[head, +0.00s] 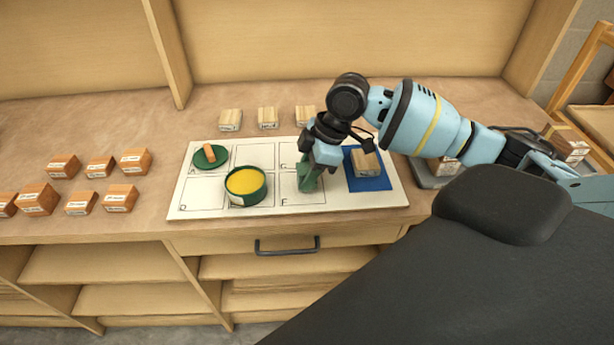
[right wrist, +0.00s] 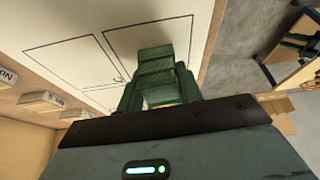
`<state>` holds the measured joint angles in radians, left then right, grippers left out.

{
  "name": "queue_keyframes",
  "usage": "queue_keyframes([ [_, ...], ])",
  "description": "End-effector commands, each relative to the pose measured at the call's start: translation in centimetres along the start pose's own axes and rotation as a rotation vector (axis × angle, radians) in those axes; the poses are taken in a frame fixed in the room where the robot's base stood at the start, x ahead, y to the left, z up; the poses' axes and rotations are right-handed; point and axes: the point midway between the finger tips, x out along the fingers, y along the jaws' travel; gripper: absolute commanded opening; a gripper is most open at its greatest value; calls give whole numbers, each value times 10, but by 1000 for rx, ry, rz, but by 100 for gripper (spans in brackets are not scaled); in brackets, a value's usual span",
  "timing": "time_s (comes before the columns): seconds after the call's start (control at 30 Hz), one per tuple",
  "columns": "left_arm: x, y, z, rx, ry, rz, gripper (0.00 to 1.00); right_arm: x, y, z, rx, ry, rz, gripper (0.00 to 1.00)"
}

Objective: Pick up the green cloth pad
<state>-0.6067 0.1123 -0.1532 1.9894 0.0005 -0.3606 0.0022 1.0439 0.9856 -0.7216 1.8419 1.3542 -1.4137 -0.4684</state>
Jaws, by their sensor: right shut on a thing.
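The green cloth pad (head: 307,184) is in the jaws of my right gripper (head: 311,168), over the right-hand part of the white lettered board (head: 190,206), by the cell marked F. In the right wrist view the pad (right wrist: 156,68) shows as a folded green strip between the fingers (right wrist: 158,92). The right gripper is shut on it and points down. I cannot tell whether the pad touches the board. The gripper hides part of the pad in the head view. My left gripper is not in view.
On the board are a green disc (head: 220,158) with an orange piece, a green tin (head: 246,196) with yellow contents, and a blue square (head: 369,183) under a wooden block (head: 365,164). Labelled blocks (head: 120,198) stand left; several more (head: 267,117) stand behind.

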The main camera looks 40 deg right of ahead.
Motion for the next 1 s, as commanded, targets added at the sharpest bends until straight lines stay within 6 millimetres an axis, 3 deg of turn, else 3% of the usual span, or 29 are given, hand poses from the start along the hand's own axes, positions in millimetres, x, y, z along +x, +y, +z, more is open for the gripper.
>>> queue_keyframes([
  [0.1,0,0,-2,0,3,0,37,-18,0,-8,-2,2,2,14],
  [0.7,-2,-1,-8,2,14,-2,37,-36,-127,16,-3,-2,-2,14],
  [1.0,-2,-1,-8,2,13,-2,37,-41,-154,19,0,0,-1,14],
])
